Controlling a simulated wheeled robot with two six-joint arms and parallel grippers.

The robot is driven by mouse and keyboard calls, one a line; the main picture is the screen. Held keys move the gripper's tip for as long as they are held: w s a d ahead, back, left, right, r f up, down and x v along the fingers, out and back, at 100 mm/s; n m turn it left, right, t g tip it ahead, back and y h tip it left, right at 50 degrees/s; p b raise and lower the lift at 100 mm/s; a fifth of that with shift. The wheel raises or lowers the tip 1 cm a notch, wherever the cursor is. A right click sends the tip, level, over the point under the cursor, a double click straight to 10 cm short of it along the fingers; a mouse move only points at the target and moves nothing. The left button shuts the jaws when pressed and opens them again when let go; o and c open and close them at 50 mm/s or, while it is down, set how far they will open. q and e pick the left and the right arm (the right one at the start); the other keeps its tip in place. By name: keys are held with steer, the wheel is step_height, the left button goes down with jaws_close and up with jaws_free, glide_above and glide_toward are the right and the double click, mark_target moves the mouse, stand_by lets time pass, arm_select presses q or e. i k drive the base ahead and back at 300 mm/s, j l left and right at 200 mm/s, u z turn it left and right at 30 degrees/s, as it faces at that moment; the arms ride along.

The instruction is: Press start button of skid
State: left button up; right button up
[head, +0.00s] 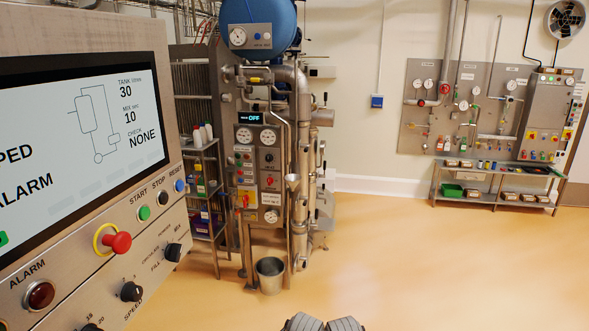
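A large control panel (93,237) fills the left side, close by. Its green button (144,213) sits under the word START. A black button (162,197) under STOP and a blue button (179,185) under RESET follow to the right. The screen (95,135) reads TANK 30, MIX 10, CHECK NONE, with cut-off words ending in "PED" and "ALARM". Nothing touches the green button.
A red mushroom button (117,242) with a yellow ring juts out below START, near knobs and a dark red alarm lamp (39,295). A process unit (259,170) with an OFF display and a bucket (270,275) stand behind. The floor at right is clear.

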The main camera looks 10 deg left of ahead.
mark_target(145, 214)
steer(key=k+u, duration=0.1)
steer(key=u, duration=1.25)
